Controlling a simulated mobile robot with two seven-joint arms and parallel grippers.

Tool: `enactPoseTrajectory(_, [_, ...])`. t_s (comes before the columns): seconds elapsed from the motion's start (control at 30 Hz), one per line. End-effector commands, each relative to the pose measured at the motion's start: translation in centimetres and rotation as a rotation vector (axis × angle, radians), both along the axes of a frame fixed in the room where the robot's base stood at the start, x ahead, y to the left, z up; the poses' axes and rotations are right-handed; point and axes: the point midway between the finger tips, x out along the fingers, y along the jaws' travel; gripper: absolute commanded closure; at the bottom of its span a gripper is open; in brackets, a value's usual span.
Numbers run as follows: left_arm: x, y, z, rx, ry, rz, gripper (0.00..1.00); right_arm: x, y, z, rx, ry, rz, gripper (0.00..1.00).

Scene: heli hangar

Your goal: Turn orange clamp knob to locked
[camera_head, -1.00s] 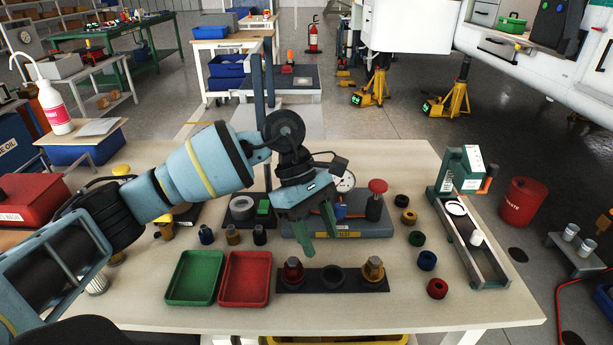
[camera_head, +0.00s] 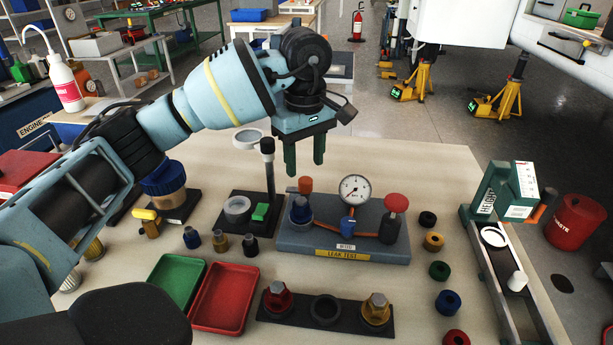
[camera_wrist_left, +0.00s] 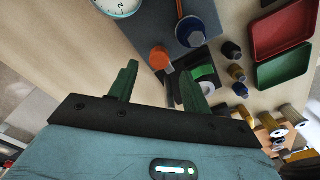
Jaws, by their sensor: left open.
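The orange clamp knob (camera_head: 305,184) stands at the back left of the grey leak test fixture (camera_head: 340,243), near a blue fitting (camera_head: 301,209). My left gripper (camera_head: 305,168) is open, fingers pointing down, above and close to the knob in the head view. In the left wrist view the orange knob (camera_wrist_left: 160,57) shows just beyond and between the open fingertips (camera_wrist_left: 159,68), with nothing held. A gap seems to remain between fingers and knob; its size is hard to tell. My right gripper is not in view.
The fixture carries a dial gauge (camera_head: 354,190) and a red knob (camera_head: 396,203). A dark stand (camera_head: 267,185) with a ring on top is left of the gripper. Green and red trays (camera_head: 221,298) lie in front. Coloured rings line the right; the table behind the fixture is clear.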

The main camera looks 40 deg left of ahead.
Motion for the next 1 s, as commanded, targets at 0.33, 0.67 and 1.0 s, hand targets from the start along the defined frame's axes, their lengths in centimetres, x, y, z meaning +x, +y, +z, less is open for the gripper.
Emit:
enactPoseTrajectory(0.33, [0.0,0.0,-4.3,0.000,0.000,0.000,0.51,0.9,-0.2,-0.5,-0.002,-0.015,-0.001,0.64])
enactPoseTrajectory(0.67, [0.0,0.0,-4.6,0.000,-0.001,0.000,0.51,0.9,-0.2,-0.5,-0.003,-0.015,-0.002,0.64])
enactPoseTrajectory(1.0, [0.0,0.0,-4.6,-0.001,-0.001,0.000,0.93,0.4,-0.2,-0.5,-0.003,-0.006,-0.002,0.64])
